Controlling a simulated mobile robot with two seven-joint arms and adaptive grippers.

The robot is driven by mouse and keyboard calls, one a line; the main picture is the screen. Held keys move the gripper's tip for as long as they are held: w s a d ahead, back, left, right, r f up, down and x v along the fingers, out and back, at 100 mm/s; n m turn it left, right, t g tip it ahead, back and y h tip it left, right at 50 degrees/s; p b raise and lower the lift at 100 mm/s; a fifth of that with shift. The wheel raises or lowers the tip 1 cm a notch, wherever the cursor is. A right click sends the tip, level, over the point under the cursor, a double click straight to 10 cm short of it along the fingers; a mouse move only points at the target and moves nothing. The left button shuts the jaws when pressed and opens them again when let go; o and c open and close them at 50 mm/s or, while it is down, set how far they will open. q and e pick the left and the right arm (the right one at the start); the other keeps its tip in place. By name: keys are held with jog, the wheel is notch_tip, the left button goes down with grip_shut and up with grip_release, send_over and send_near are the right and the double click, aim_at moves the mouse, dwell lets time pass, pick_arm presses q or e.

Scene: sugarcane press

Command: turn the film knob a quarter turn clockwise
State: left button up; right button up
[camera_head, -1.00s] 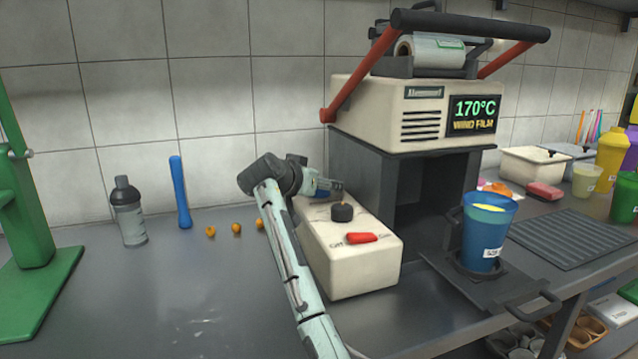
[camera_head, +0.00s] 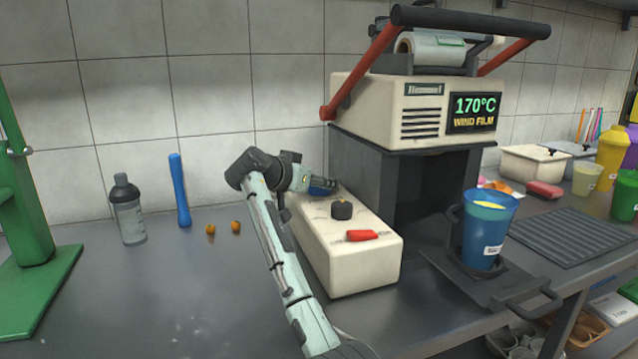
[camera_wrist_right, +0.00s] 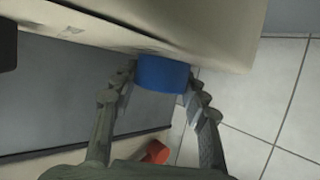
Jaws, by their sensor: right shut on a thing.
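The blue film knob (camera_head: 322,191) sits at the back end of the cream control box (camera_head: 345,265), mostly hidden behind my right gripper (camera_head: 324,184) in the head view. In the right wrist view the knob (camera_wrist_right: 162,73) shows between the two fingertips of my right gripper (camera_wrist_right: 160,82), which is shut on it. The knob's pointer and markings do not show. My left gripper is not in view.
A black knob (camera_head: 342,209) and a red switch (camera_head: 362,235) are on the box top. The sealing machine (camera_head: 405,110) reads "170°C WIND FILM". A blue cup (camera_head: 487,235) stands in its holder. A bottle (camera_head: 128,210) and a blue stick (camera_head: 180,190) stand left.

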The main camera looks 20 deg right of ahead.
jog(key=shift+m+g+h, duration=0.6)
jog(key=shift+m+g, duration=0.2)
jog(key=shift+m+g+h+b, duration=0.6)
jog(key=shift+m+g+b, duration=0.35)
jog(key=shift+m+g, duration=0.7)
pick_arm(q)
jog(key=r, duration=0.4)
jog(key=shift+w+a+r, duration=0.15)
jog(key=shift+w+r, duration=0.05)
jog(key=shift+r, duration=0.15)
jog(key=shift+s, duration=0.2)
pick_arm(e)
jog(key=o, duration=1.2)
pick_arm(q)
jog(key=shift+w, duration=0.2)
pick_arm(e)
jog(key=v, duration=0.7)
jog(key=shift+a+r, duration=0.1)
jog(key=shift+a, duration=0.1)
